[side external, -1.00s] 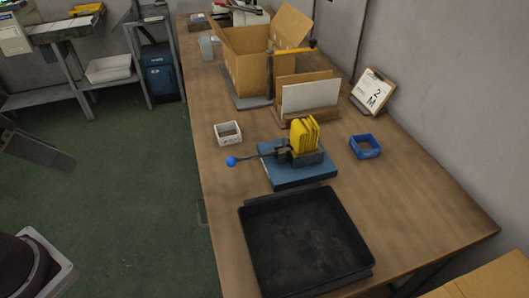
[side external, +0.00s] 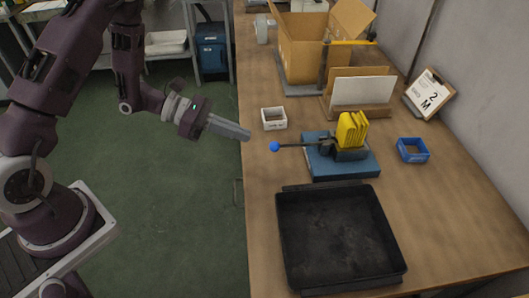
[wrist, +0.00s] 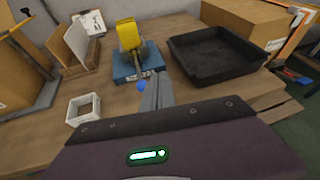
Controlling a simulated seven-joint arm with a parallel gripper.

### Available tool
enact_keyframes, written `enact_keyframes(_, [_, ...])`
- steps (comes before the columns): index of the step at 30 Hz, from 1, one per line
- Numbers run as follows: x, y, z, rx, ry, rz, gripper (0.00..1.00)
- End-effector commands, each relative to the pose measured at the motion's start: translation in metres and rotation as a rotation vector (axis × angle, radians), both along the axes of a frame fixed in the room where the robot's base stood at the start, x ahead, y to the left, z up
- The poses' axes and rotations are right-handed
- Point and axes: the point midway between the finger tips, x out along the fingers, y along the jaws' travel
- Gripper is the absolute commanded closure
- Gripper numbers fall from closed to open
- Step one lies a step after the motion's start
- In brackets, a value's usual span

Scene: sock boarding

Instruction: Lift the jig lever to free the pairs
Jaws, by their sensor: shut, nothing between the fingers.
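The jig (side external: 343,168) is a blue base on the bench with a dark clamp block on it. Yellow pieces (side external: 352,130) stand upright in the clamp; they also show in the wrist view (wrist: 129,36). The lever (side external: 298,146) sticks out to the left, roughly level, and ends in a blue ball knob (side external: 274,147). The knob also shows in the wrist view (wrist: 141,86), just left of my fingers. My gripper (side external: 248,134) is shut and empty, at the bench's left edge, a short way left of the knob and apart from it.
A black tray (side external: 340,283) lies in front of the jig. A small white box (side external: 274,119) stands behind the knob, and a blue box (side external: 412,151) right of the jig. A cardboard box (side external: 303,45), a card holder (side external: 361,112) and a "2 M" sign (side external: 429,94) stand farther back.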

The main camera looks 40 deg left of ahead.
Motion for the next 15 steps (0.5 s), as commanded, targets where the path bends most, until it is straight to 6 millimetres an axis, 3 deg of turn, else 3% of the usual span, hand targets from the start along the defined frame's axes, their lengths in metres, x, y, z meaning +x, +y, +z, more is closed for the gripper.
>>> enact_keyframes(1, [0.001,0.013,-0.022,-0.001,0.044,0.068,1.0])
enact_keyframes(3, [0.002,0.028,-0.042,0.007,0.081,0.14,1.0])
enact_keyframes(6, [0.002,0.038,-0.056,0.014,0.105,0.193,1.0])
enact_keyframes(15, [0.003,0.04,-0.058,0.017,0.109,0.202,1.0])
